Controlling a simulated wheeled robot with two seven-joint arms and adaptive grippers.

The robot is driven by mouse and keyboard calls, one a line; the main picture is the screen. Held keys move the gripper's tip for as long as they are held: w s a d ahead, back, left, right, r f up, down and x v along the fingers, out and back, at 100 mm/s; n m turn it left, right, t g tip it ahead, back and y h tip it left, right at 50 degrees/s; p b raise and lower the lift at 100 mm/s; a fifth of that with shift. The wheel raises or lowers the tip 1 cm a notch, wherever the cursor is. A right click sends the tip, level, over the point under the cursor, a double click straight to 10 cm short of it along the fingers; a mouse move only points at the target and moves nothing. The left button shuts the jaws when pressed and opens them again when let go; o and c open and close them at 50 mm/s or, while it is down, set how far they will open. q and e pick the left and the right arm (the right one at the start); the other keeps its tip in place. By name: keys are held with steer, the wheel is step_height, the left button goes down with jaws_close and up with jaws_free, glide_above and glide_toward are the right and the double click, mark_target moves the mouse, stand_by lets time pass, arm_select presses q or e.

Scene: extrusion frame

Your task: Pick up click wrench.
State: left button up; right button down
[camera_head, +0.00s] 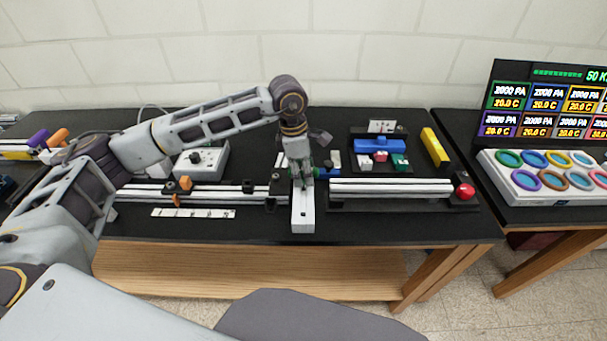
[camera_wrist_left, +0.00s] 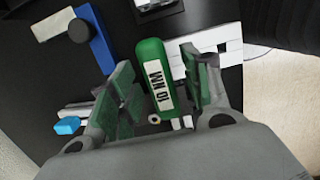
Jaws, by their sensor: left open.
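The click wrench (camera_wrist_left: 152,78) shows in the left wrist view as a green handle with a white "10 NM" label. It lies between the two green-padded fingers of my left gripper (camera_wrist_left: 160,68), which are open with a gap visible on the right side of the handle. In the head view my left gripper (camera_head: 303,178) points down over the workbench, at the far end of a short white extrusion. There the gripper hides most of the wrench. The wrench's far end is not clear in either view. My right gripper is not in view.
The short white extrusion (camera_head: 303,212) lies below the gripper, between left rails (camera_head: 225,190) and a right rail (camera_head: 390,188) with a red knob (camera_head: 464,191). Behind are a grey control box (camera_head: 203,161), a blue part (camera_head: 380,145) and a yellow block (camera_head: 435,147).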

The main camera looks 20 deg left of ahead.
arm_select(q)
steer(key=shift+f, duration=0.1)
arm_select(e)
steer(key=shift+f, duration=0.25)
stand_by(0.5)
arm_select(q)
jaws_close()
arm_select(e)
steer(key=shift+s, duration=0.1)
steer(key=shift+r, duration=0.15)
